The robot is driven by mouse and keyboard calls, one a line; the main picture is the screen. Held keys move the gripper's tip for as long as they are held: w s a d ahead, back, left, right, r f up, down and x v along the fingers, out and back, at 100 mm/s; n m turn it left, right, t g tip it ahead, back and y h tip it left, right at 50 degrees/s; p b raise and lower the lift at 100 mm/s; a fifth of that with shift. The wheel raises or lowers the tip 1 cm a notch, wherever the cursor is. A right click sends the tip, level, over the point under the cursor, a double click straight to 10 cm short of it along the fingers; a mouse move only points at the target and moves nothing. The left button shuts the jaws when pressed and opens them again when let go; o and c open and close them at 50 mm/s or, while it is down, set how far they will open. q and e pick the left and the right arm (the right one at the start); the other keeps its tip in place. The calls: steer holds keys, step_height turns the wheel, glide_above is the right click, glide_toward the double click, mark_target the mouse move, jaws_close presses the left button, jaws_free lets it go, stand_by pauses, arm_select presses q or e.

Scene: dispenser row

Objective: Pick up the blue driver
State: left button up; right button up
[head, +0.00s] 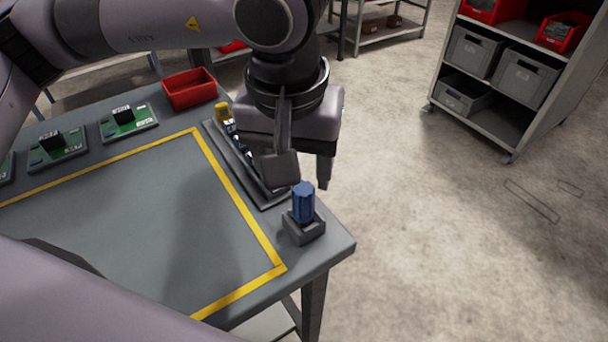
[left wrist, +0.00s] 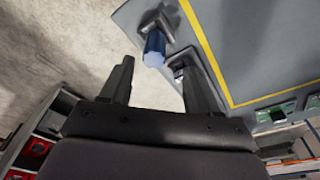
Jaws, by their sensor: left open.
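The blue driver (head: 303,203) stands upright in a small grey holder (head: 304,230) at the near right corner of the table. In the left wrist view the blue driver (left wrist: 155,48) shows ahead of the fingers, between their lines, not touching them. My left gripper (head: 301,172) hangs above and behind the driver, its fingers pointing down. The left wrist view (left wrist: 159,76) shows its fingers spread and empty. My right gripper is not in view.
A dark tray (head: 272,201) with a yellow-handled item (head: 224,112) lies along the table edge, partly hidden by my left gripper. Green circuit boards (head: 128,121) and a red bin (head: 190,90) stand at the back. The yellow-outlined table area (head: 130,220) is clear.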

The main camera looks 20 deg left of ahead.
mark_target(303, 188)
arm_select(q)
steer(key=shift+w+a+f, duration=0.1)
steer(key=shift+w, duration=0.1)
steer(key=shift+f, duration=0.35)
steer(key=f, duration=0.2)
steer(key=f+p, duration=0.1)
steer(key=f, duration=0.3)
steer(key=shift+w+d, duration=0.4)
steer(key=shift+c, duration=0.2)
jaws_close()
